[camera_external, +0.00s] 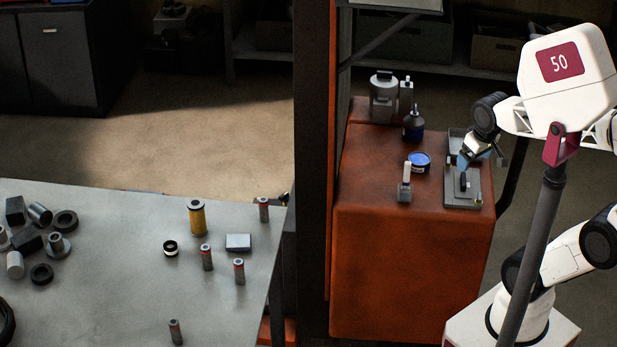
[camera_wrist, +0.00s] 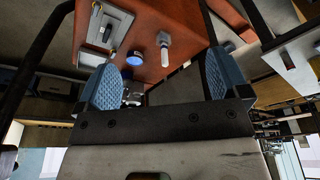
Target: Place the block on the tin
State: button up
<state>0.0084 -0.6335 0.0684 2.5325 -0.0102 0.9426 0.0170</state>
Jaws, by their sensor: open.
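The tin (camera_external: 419,161) is a low round can with a blue lid on the orange cabinet top; its blue side shows in the wrist view (camera_wrist: 134,59). A small grey block with a pale upright piece (camera_external: 405,190) stands in front of it, apart from it; the pale piece shows in the wrist view (camera_wrist: 164,47). I cannot tell for sure that this is the task's block. My gripper (camera_external: 467,163) is to the right of the tin, above a grey fixture. In the wrist view its blue-padded fingers (camera_wrist: 160,84) are wide apart, with nothing held between them.
The grey fixture (camera_external: 455,198) has an upright black part, with a grey tray (camera_external: 456,140) behind. A dark bottle (camera_external: 413,127) and grey canister (camera_external: 382,97) stand at the back. The cabinet's front (camera_external: 370,225) is clear. A left table (camera_external: 110,290) holds loose parts beyond a dark post.

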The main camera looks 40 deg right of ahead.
jog(key=w+a+r+n, duration=0.25)
jog(key=w+a, duration=0.55)
jog(key=w, duration=0.5)
jog(key=n+g+y, duration=0.2)
jog(key=n, duration=0.7)
send_over(237, 241)
jog(key=d, duration=0.2)
jog(key=f, duration=1.7)
jog(key=shift+s+a, duration=0.25)
jog(key=shift+s, duration=0.1)
jog(key=shift+a+f, duration=0.2)
jog(key=shift+a, duration=0.1)
jog(key=shift+f, duration=0.15)
jog(key=shift+a+f, duration=0.1)
jog(key=shift+f, duration=1.05)
